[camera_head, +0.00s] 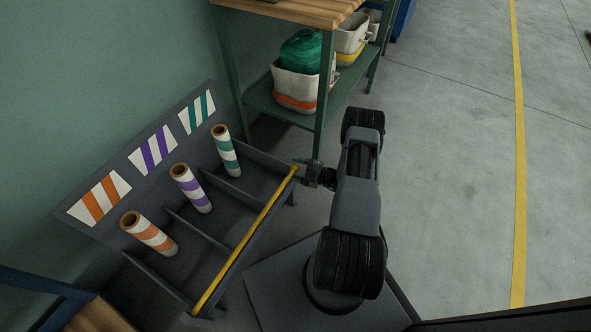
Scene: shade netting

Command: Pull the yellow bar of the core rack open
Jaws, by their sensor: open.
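The core rack (142,262) is a dark grey rack at the left, against the green wall. Its yellow bar (246,236) runs along the front edge, from the lower left up to the right end. Three striped cores stand tilted inside: an orange one (149,233), a purple one (191,189) and a green one (226,151), each in its own compartment. My gripper (303,174) is at the bar's upper right end, with its jaws open. The fingers are small and dark here, and I cannot tell whether the bar lies between them.
A wood-topped green workbench (290,10) stands behind, with a white bin (296,88) holding green netting on its lower shelf. Another bin (351,35) sits further back. Open concrete floor (450,150) with a yellow line (519,150) lies at the right.

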